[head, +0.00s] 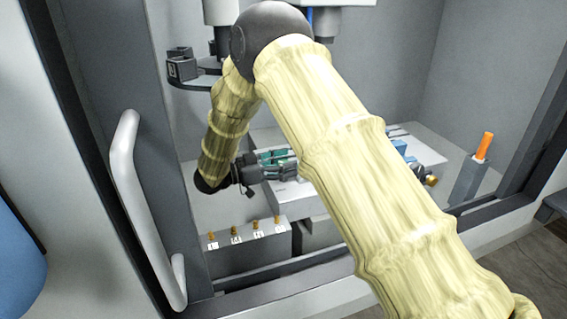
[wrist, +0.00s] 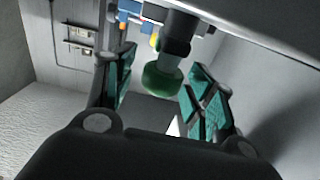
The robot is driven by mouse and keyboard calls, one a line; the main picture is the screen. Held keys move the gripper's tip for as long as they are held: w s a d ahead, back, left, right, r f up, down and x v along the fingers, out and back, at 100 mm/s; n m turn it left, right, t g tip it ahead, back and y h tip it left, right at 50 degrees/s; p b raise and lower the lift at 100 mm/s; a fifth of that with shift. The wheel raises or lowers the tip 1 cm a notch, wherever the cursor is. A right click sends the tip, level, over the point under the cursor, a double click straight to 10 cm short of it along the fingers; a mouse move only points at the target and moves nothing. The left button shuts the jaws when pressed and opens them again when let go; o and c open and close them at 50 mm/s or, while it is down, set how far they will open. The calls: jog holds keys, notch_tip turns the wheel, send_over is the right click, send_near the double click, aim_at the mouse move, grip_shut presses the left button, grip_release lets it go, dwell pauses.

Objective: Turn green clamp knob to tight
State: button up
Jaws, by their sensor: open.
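The green clamp knob (wrist: 162,81) shows in the wrist view as a round green cap on the end of a dark shaft. My gripper (wrist: 163,64) is open, with one teal-padded finger on each side of the knob. Gaps show between the knob and both fingers, and the gripper does not hold it. In the head view my gripper (head: 282,168) is beside the grey fixture block (head: 345,165) inside the booth. My arm covers part of the block there, and I cannot make out the green knob for certain. No tight mark is readable.
A low block (head: 250,258) with several brass pegs and number labels stands in front. An orange-handled item (head: 485,146) stands in a grey holder at the right. The booth door handle (head: 140,205) is at the left. A dark holder (head: 181,68) hangs at the back left.

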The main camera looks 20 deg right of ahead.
jog(key=c, duration=1.1)
jog(key=shift+o, duration=0.2)
jog(key=shift+f+m+g+b, duration=0.2)
jog(key=shift+m+g+b, duration=0.55)
jog(key=shift+m+g, duration=0.8)
jog(key=g, duration=0.1)
jog(key=m+g+y, duration=0.1)
jog(key=g, duration=0.1)
jog(key=m+g, duration=0.1)
jog(key=shift+r+g, duration=0.25)
jog(key=shift+g, duration=0.1)
jog(key=shift+m+g+y, duration=0.25)
jog(key=shift+g+y, duration=0.05)
jog(key=shift+g, duration=0.1)
jog(key=shift+f, duration=0.1)
jog(key=o, duration=1.1)
jog(key=shift+c, duration=0.2)
